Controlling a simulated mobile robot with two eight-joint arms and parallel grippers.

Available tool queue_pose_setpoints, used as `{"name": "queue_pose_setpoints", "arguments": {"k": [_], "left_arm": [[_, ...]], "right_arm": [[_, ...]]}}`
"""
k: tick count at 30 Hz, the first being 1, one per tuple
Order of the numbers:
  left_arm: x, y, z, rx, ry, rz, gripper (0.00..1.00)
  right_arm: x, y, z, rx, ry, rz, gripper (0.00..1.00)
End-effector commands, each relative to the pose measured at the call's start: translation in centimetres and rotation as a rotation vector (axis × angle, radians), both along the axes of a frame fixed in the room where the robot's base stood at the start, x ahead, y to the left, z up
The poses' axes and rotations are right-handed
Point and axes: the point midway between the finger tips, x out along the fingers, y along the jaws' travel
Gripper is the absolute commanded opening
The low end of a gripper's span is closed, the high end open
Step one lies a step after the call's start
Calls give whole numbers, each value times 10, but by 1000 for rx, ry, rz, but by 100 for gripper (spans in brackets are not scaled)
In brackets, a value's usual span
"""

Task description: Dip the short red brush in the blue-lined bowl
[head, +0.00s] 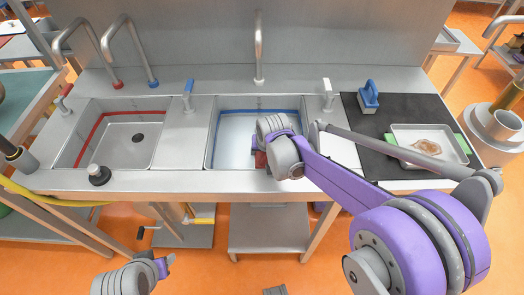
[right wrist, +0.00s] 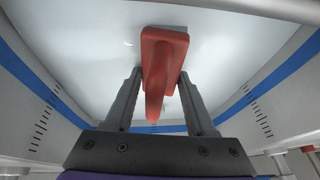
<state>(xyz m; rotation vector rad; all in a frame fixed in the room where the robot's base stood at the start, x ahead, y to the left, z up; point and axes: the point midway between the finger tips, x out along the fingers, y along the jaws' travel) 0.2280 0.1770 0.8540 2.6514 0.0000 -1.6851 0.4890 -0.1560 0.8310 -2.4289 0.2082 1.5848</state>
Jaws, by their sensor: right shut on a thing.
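The short red brush (right wrist: 165,60) is between the two fingers of my right gripper (right wrist: 158,95), its block end away from the palm. In the head view only a bit of the red brush (head: 261,160) shows beside the purple jaw. The blue-lined bowl (head: 232,111) is the middle sink basin, with a blue stripe around its walls. My right gripper (head: 257,153) is shut on the brush, over or inside this bowl. In the wrist view the bowl's walls rise on both sides. Whether the brush touches the bottom is unclear. My left gripper (head: 166,265) is low, in front of the counter.
A red-lined basin (head: 102,118) lies to the left. A blue brush (head: 369,97) stands on a black mat (head: 362,150) at right, near a tray (head: 398,132) holding food. A dark round-based item (head: 99,175) stands on the counter's front edge. Taps rise behind the basins.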

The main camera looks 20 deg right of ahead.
Motion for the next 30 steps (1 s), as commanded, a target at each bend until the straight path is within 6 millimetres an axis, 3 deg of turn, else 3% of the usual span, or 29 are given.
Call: {"name": "queue_pose_setpoints", "arguments": {"k": [11,30], "left_arm": [[1,0,5,0,-2,0,50],[10,0,54,0,-21,0,50]], "right_arm": [[0,0,7,0,0,0,11],[1,0,72,1,-1,0,11]]}}
